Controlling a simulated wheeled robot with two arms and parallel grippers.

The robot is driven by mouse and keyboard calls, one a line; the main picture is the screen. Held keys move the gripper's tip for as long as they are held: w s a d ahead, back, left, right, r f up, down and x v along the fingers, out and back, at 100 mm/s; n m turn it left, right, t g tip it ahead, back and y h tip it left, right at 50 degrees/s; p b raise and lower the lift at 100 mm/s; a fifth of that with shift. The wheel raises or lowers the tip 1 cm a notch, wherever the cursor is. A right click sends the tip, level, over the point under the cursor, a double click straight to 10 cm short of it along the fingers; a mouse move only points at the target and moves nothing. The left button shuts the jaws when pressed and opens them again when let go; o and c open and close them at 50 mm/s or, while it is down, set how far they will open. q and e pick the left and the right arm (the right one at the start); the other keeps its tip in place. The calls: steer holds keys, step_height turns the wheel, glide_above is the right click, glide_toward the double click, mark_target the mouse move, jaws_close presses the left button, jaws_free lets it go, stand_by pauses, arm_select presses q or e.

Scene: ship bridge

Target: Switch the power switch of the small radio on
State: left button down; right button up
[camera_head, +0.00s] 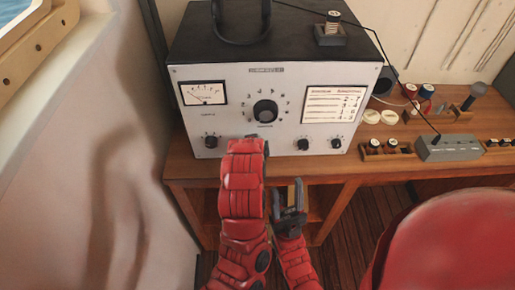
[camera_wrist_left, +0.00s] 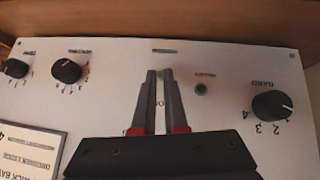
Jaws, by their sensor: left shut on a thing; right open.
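The small radio (camera_head: 280,85) has a white front panel and a black top, and stands on the wooden desk. My left arm reaches to the lower middle of its panel, hiding the left gripper in the head view. In the left wrist view the panel appears upside down. My left gripper (camera_wrist_left: 158,73) has its fingers close together at the panel, shut on what appears to be the power switch, which the fingers mostly hide. A small green light (camera_wrist_left: 201,89) is beside them. My right gripper (camera_head: 290,200) is open and empty, below the desk's front edge.
Knobs (camera_head: 304,144) flank the left arm on the panel, and a large dial (camera_head: 265,110) is above it. A grey box (camera_head: 448,147) and several small controls are on the desk (camera_head: 350,168) at right. A wall (camera_head: 120,150) stands close at left.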

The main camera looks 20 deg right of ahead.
arm_select(q)
steer(key=c, duration=1)
jaws_free()
steer(key=shift+w, duration=0.1)
steer(key=b+v, duration=0.2)
steer(key=v, duration=1.5)
steer(key=shift+r, duration=0.15)
